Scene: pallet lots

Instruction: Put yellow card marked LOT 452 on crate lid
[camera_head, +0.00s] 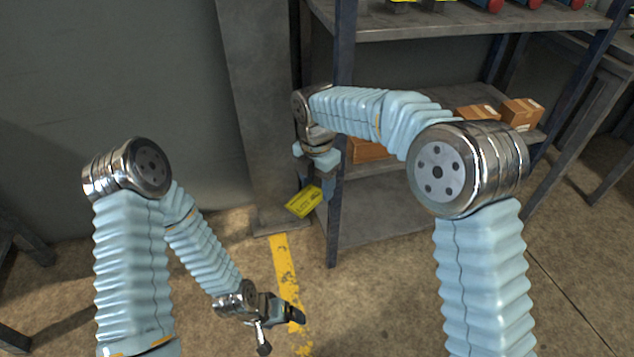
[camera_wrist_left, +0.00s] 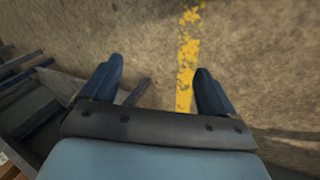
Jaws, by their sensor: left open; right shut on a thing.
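The yellow card (camera_head: 303,202) is tilted in the air beside the front post of the metal shelf in the head view. Dark print shows on it, too small to read with certainty. My right gripper (camera_head: 312,186) is shut on the card and points downward. My left gripper (camera_head: 297,315) is low over the floor in the head view. In the left wrist view its two fingers (camera_wrist_left: 155,85) are apart with nothing between them. I cannot make out a crate lid for certain in either view.
A metal shelf (camera_head: 400,208) stands at the right, with cardboard boxes (camera_head: 521,113) on its middle level. Its front post (camera_head: 341,150) is close to the card. A worn yellow stripe (camera_head: 284,265) runs along the open floor. A grey wall is behind.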

